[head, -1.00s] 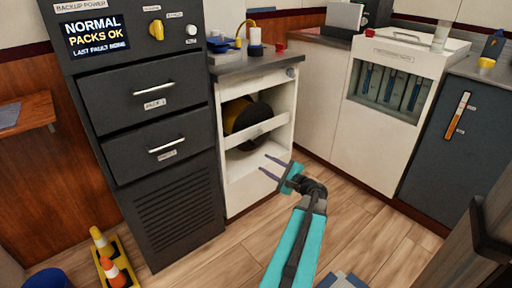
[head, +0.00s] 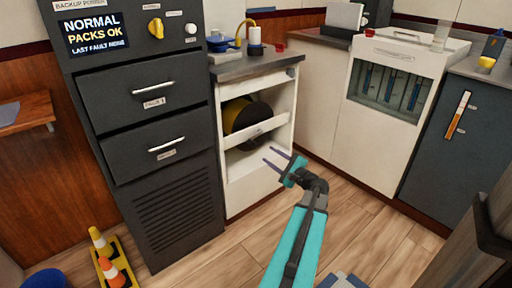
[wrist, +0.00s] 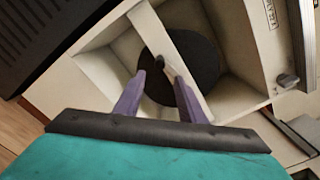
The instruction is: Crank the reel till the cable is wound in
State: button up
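The reel, a black disc (head: 257,112) with a yellow drum (head: 236,115) behind it, sits inside an open-fronted white cabinet (head: 287,110). A pale bar crosses in front of it. In the wrist view the disc (wrist: 188,60) lies beyond my fingers, partly covered by the bar (wrist: 172,62). My gripper (head: 268,155), also in the wrist view (wrist: 162,75), is open and empty, in front of the cabinet. No loose cable is clearly visible at the reel.
A dark drawer cabinet (head: 155,120) stands left of the reel cabinet. White cupboards (head: 310,95) and a blue-grey door (head: 450,140) are at the right. Small traffic cones (head: 112,272) stand on the floor at lower left. The wooden floor (head: 345,225) around my arm is mostly clear.

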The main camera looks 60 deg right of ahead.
aim_at(256, 146)
jog(key=b+x, duration=0.2)
jog(key=x, duration=0.7)
jog(key=shift+w+d+f, duration=0.1)
jog(key=shift+w+f, duration=0.05)
jog(key=shift+w, duration=0.05)
jog(key=shift+b+x, duration=0.4)
jog(key=shift+x, duration=0.4)
